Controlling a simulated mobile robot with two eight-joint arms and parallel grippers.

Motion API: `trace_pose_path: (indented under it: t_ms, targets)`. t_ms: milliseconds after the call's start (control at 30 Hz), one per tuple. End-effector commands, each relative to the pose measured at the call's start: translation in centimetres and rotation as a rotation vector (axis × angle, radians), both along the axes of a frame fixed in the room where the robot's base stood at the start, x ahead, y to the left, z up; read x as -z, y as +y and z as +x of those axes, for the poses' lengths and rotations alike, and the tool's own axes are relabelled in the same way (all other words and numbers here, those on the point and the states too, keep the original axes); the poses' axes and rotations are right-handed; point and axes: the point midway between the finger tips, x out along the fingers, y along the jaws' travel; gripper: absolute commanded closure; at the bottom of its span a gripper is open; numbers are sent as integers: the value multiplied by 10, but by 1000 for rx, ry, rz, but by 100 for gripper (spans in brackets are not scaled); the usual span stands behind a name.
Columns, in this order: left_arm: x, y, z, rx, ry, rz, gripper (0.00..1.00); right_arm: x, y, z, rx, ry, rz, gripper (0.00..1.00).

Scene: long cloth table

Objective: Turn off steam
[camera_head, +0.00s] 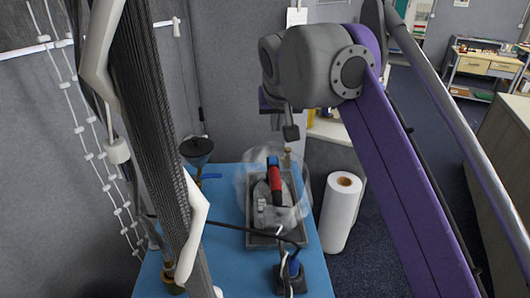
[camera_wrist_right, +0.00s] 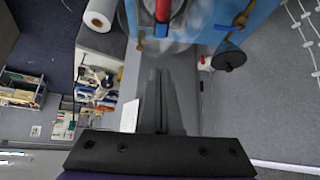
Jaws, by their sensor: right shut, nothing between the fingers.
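An iron with a red and black handle (camera_head: 275,185) sits on a dark tray (camera_head: 264,241) on the blue table (camera_head: 225,225). Pale, cloudy steam (camera_head: 246,190) surrounds it. In the right wrist view the red handle (camera_wrist_right: 163,10) shows at the top edge, with whitish haze (camera_wrist_right: 175,47) below it. My right gripper (camera_head: 291,133) is above the table's far edge, apart from the iron. In the right wrist view its fingers (camera_wrist_right: 158,75) are together and empty, pointing toward the iron. My left gripper is not in view. No steam control can be made out clearly.
A white paper roll (camera_head: 341,205) stands right of the table. A dark funnel-like object (camera_head: 196,148) is at the back left. A black cord (camera_head: 240,229) crosses the tray's near side. A dark object with blue (camera_head: 291,275) stands at the front. Hanging white-knotted cords (camera_head: 88,130) are at left.

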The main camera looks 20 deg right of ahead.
Motion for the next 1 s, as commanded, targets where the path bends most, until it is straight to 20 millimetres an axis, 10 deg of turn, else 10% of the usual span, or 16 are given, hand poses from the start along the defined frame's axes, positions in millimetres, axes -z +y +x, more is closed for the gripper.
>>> trace_pose_path:
  t_ms: [367, 1000]
  targets:
    - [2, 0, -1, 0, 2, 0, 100, 10, -2, 7, 1, 0, 1, 100]
    - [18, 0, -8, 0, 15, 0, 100, 109, -18, 55, -1, 0, 1, 100]
